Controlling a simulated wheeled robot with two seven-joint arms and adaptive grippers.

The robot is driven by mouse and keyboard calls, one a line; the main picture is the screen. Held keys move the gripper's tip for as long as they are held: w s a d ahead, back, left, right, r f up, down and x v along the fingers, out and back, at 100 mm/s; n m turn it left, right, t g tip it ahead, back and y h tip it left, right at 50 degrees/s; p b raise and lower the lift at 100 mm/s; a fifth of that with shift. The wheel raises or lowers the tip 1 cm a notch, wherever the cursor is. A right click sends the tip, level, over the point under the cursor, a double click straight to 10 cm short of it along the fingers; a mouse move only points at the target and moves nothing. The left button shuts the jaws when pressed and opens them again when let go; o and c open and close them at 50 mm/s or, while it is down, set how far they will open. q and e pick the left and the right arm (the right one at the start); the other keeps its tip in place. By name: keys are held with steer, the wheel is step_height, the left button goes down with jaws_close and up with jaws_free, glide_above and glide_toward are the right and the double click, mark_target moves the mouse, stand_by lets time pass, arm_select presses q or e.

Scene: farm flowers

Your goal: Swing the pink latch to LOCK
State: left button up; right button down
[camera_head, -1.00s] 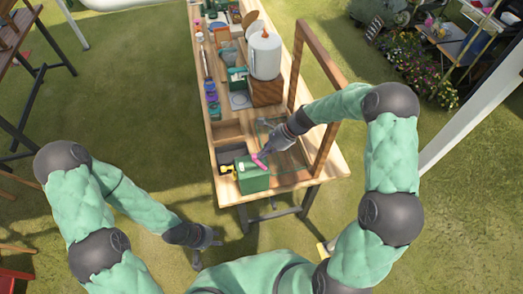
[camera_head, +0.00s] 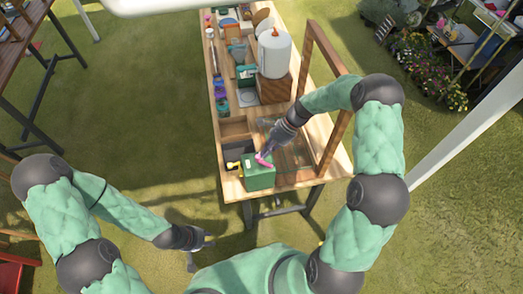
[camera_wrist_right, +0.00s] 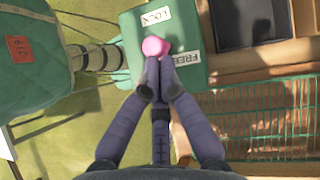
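The pink latch (camera_head: 263,160) is on top of the green box (camera_head: 259,178) at the near end of the wooden bench. In the right wrist view its round pink end (camera_wrist_right: 155,46) shows just beyond my fingertips, between the LOCK label (camera_wrist_right: 155,17) and the FREE label (camera_wrist_right: 183,65). My right gripper (camera_wrist_right: 160,62) has its fingers drawn together at the latch and looks shut on it; the fingers hide the rest of the latch. My left gripper (camera_head: 203,252) hangs empty with fingers spread, in front of and left of the bench.
A wooden frame (camera_head: 338,130) stands upright along the bench's right side, close to my right arm. A wooden block (camera_head: 274,88) bears a white cylinder (camera_head: 275,55) farther back. Small jars and tools line the bench's left side. Grass is clear left of the bench.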

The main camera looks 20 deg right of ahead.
steer(key=shift+s+d, duration=0.1)
steer(key=shift+s+d, duration=0.4)
steer(key=shift+s, duration=0.15)
stand_by(0.3)
step_height(320, 180, up, 10)
stand_by(0.5)
stand_by(0.5)
